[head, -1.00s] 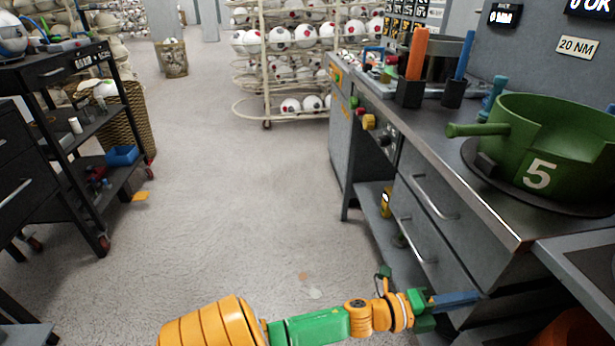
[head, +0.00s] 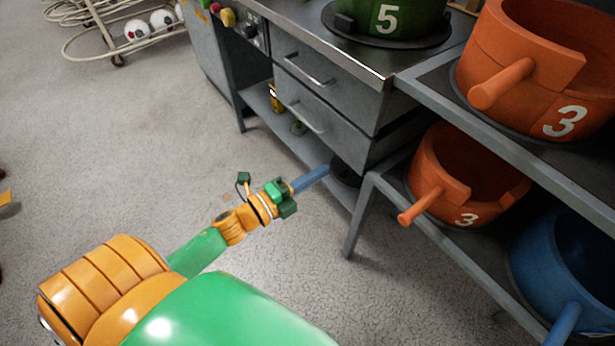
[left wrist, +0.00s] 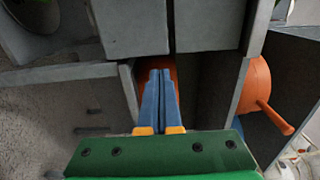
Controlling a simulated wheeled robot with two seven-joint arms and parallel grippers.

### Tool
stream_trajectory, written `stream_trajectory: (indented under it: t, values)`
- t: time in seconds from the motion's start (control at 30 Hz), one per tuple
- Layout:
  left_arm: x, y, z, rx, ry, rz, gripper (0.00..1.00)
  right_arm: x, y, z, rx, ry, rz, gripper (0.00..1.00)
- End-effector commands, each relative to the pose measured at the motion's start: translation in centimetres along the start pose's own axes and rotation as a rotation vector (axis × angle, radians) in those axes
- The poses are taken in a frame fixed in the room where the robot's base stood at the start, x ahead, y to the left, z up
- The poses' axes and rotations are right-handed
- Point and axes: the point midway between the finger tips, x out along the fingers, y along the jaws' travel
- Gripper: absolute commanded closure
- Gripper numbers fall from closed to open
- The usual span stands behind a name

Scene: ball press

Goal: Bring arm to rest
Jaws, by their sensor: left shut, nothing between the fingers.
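My left arm comes in from the lower left of the head view, in orange and green. Its left gripper (head: 312,179) has blue fingers that lie together, with nothing between them. It is in the air in front of the grey drawer bench. In the left wrist view the shut blue fingers (left wrist: 159,95) point toward grey panels, with a strip of orange behind their tips. My right gripper is in neither view.
The grey drawer bench (head: 330,92) bears a green pot marked 5 (head: 387,18). At right a rack holds an orange pot (head: 520,60), a second orange pot (head: 465,185) below, and a blue pot (head: 560,262).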

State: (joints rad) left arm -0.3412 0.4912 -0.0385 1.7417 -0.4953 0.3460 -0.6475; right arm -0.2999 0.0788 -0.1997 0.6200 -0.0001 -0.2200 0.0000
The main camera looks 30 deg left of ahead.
Motion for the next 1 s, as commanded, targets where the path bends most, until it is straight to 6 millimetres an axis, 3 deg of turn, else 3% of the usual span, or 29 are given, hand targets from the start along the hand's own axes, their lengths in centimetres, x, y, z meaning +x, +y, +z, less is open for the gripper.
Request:
stream_trajectory:
  t: [0.13,0.3,0.37,0.47,0.53,0.6,0.7,0.83,1.0]
  values:
    - [-2.0,0.1,0.0,-0.002,0.0,0.001,1.0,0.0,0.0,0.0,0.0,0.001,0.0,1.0]
    - [-2.5,0.1,0.1,-0.005,-0.003,0.003,1.0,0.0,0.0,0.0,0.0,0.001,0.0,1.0]
    - [-2.6,1.4,0.6,-0.049,-0.032,0.031,1.0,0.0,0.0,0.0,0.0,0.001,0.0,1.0]
    - [-3.9,7.7,2.4,-0.266,-0.177,0.164,1.0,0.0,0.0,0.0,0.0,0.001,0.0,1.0]
    - [-6.4,14.5,3.0,-0.493,-0.336,0.305,1.0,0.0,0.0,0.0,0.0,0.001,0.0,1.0]
    - [-9.7,20.8,2.2,-0.707,-0.499,0.443,1.0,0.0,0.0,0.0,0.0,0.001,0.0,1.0]
    - [-14.7,27.6,-0.5,-0.942,-0.704,0.608,1.0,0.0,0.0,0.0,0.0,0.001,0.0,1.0]
    - [-20.8,33.1,-5.0,-1.152,-0.933,0.787,1.0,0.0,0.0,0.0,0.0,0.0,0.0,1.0]
    - [-28.2,36.8,-11.3,-1.33,-1.21,0.987,1.0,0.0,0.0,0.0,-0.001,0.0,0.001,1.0]
